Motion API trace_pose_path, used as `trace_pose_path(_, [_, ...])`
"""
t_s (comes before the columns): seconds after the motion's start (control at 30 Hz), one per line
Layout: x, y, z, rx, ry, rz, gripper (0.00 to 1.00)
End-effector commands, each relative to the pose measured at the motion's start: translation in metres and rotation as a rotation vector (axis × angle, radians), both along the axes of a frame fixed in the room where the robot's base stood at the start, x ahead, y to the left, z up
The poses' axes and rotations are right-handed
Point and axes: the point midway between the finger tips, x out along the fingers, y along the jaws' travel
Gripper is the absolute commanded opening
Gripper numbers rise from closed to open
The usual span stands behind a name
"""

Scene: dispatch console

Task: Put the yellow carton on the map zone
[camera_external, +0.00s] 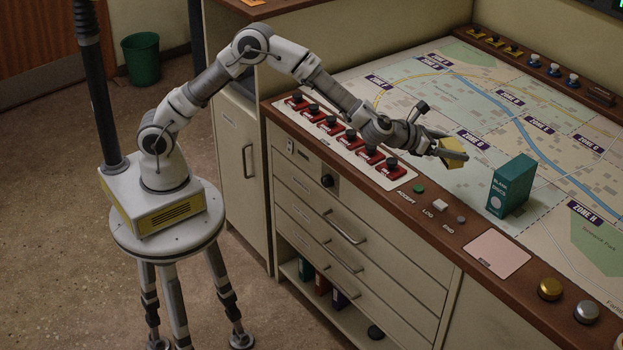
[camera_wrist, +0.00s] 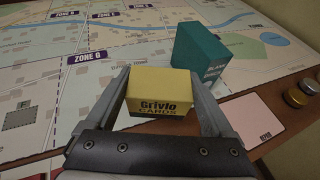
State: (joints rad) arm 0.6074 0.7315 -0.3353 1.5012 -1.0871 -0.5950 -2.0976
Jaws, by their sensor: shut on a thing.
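The yellow carton (camera_wrist: 158,92), printed "Grivlo CARDS", sits between the two fingers of my gripper (camera_wrist: 160,100) in the wrist view. In the external view my gripper (camera_external: 455,151) is shut on the yellow carton (camera_external: 452,158), which is partly hidden by a finger. The carton is over the map (camera_external: 440,80), close to its near edge. I cannot tell whether its underside touches the map. The map has printed zones; a "ZONE G" label (camera_wrist: 87,57) lies left of the carton in the wrist view.
A teal box (camera_external: 511,185) labelled "BLANK DISCS" stands upright on the map, right of my gripper. A pink pad (camera_external: 497,254), gold and silver knobs (camera_external: 550,289) and a row of red-based switches (camera_external: 332,125) line the console's near edge. The map's far part is clear.

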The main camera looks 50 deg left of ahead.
Motion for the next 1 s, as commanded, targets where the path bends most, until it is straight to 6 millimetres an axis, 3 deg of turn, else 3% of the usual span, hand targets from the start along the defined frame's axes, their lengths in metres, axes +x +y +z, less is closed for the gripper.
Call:
trace_pose_path(0.17, [0.003, -0.005, -0.003, 0.000, 0.000, -0.004, 0.29])
trace_pose_path(0.63, [0.088, 0.037, -0.061, 0.001, 0.001, -0.004, 0.29])
trace_pose_path(0.83, [0.099, 0.042, -0.071, 0.000, 0.001, -0.005, 0.29])
trace_pose_path(1.0, [0.099, 0.042, -0.098, 0.002, 0.002, -0.007, 0.29])
